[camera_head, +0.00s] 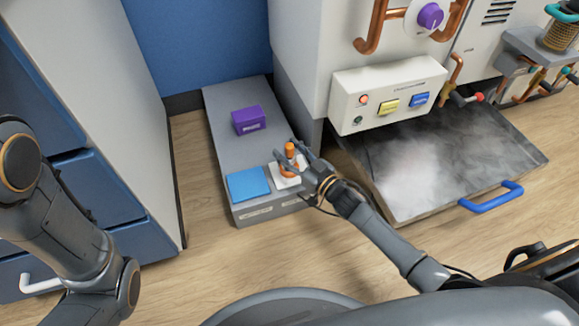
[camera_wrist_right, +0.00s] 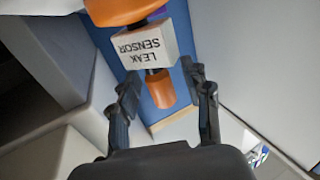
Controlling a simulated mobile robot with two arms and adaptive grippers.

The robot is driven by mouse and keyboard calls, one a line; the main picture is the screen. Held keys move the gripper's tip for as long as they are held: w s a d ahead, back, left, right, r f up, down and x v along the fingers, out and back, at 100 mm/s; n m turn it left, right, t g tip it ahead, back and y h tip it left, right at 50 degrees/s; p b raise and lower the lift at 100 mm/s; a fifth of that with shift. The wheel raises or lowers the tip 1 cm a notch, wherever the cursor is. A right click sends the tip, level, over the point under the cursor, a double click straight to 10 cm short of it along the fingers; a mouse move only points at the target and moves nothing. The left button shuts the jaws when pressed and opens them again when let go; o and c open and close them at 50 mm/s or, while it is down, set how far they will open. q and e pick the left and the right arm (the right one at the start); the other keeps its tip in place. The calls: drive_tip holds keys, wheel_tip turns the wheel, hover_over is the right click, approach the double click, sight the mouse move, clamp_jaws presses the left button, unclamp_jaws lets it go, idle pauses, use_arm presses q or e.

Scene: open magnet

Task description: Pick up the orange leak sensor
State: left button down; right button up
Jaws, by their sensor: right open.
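The orange leak sensor (camera_head: 290,152) stands on a white square pad (camera_head: 284,181) near the front of a low grey platform. In the right wrist view the leak sensor (camera_wrist_right: 145,47) has a white block lettered LEAK SENSOR, upside down, between two orange parts. My right gripper (camera_head: 285,148) is at the sensor, with its fingers open. In the wrist view the fingers (camera_wrist_right: 160,74) are on either side of the smaller orange end, with visible gaps. My left arm comes in from the left; its gripper is out of view.
The grey platform (camera_head: 225,125) also holds a purple box (camera_head: 248,120) and a blue square pad (camera_head: 248,184). A white control box (camera_head: 390,92) with buttons is to the right. Below it is a misty tray (camera_head: 440,150) with a blue handle (camera_head: 490,197). Blue drawers (camera_head: 95,185) stand left.

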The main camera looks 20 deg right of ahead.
drive_tip(key=shift+c, duration=0.2)
clamp_jaws()
drive_tip(key=shift+r, duration=0.15)
